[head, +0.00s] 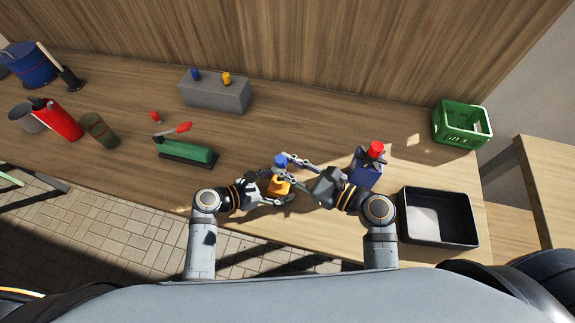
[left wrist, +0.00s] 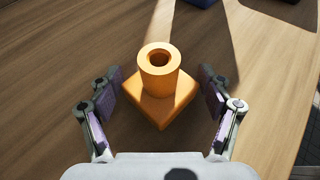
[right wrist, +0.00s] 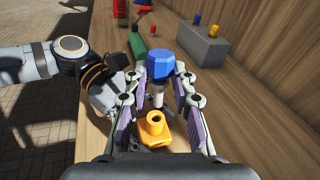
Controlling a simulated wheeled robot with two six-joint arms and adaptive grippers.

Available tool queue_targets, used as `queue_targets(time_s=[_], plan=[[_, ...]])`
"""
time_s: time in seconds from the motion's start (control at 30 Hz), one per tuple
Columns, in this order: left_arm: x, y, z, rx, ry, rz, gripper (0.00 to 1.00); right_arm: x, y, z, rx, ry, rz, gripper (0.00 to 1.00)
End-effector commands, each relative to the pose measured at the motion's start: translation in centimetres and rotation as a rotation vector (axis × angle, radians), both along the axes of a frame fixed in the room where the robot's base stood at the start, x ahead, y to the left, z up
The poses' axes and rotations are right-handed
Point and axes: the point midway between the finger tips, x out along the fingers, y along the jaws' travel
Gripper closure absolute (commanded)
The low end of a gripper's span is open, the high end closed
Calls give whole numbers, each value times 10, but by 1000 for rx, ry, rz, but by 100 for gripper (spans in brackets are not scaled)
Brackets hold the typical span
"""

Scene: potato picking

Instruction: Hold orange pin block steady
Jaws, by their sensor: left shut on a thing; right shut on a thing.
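The orange pin block (head: 279,187) stands upright on the bench, a square base with a hollow round post. In the left wrist view the orange pin block (left wrist: 160,80) sits between the fingers of my left gripper (left wrist: 158,88), which is shut on its base. The post's open hole shows at the top. My right gripper (right wrist: 163,84) is shut on a blue-headed piece (right wrist: 161,64) with a faceted head and a metallic shaft. The piece is near the orange block (right wrist: 152,130); whether they touch I cannot tell.
A dark blue block with a red top (head: 367,168) and a black tray (head: 438,216) stand to the right. A grey block (head: 215,95) with blue and yellow pins is behind. A green tool (head: 186,151) lies left; a green crate (head: 461,124) is far right.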

Motion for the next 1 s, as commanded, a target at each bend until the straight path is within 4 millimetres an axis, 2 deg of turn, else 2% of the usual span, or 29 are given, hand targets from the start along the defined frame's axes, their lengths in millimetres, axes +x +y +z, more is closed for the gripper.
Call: queue_targets(time_s=[0.03,0.2,0.23,0.37,0.83,1.0], plan=[[0,0,-1,0,2,-1,66,13,9,23,155,26,-104,100],[0,0,-1,0,2,-1,66,13,9,23,155,26,-104,100],[0,0,-1,0,2,-1,18,13,9,23,155,26,-104,100],[0,0,0,0,2,-1,0,13,9,23,155,26,-104,100],[0,0,0,1,0,0,0,13,9,23,155,26,-104,100],[-7,16,6,5,-1,0,0,13,9,23,155,26,-104,100]])
